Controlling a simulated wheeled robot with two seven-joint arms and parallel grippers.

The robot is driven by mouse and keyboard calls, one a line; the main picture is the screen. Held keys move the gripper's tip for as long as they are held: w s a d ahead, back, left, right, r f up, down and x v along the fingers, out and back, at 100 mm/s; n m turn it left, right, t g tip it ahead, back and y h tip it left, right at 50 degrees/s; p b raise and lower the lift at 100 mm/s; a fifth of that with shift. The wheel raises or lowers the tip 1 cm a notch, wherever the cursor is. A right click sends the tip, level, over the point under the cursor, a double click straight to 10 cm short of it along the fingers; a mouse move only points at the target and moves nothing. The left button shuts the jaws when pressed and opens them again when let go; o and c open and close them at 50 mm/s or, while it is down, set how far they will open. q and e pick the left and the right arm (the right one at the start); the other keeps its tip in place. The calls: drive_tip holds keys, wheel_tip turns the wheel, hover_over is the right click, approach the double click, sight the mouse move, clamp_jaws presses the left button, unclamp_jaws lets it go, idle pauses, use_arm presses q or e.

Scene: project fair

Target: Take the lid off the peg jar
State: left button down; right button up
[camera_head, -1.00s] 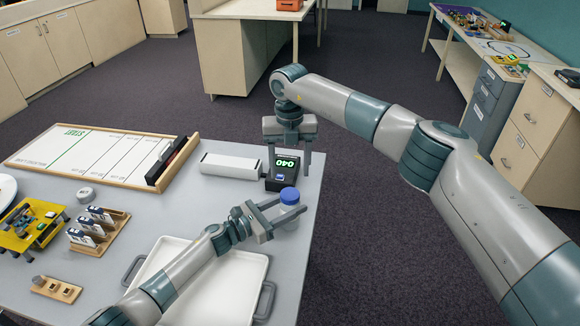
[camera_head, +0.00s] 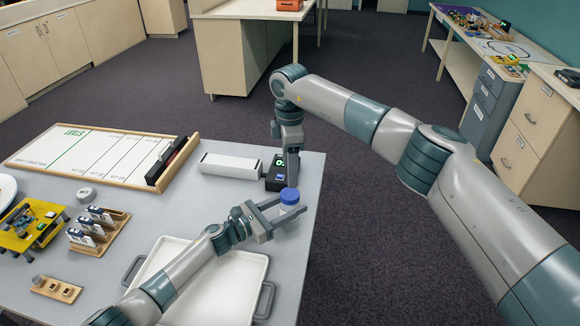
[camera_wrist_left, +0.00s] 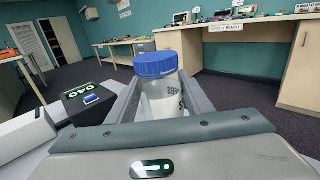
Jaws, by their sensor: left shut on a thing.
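The peg jar is a clear, whitish jar with a blue ribbed lid. The lid (camera_head: 290,196) sits on top of the jar near the table's right edge. In the left wrist view the jar body (camera_wrist_left: 161,97) stands upright between my fingers with the lid (camera_wrist_left: 156,65) above them. My left gripper (camera_head: 283,215) is shut on the jar body below the lid. My right gripper (camera_head: 292,172) points down just behind the lid, apart from it in the picture. Its fingers overlap edge-on, so their gap is hidden.
A black display box (camera_head: 276,180) with green digits and a white block (camera_head: 230,166) stand behind the jar. A white tray (camera_head: 259,262) lies in front. A wooden rack (camera_head: 112,228) and a yellow stand (camera_head: 20,243) are at left. The right table edge is close.

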sight(290, 193)
drive_tip(key=m, duration=0.4)
drive_tip(key=shift+f, duration=0.15)
idle(0.4)
drive_tip(key=shift+f, duration=3.85)
drive_tip(key=c, duration=1.1)
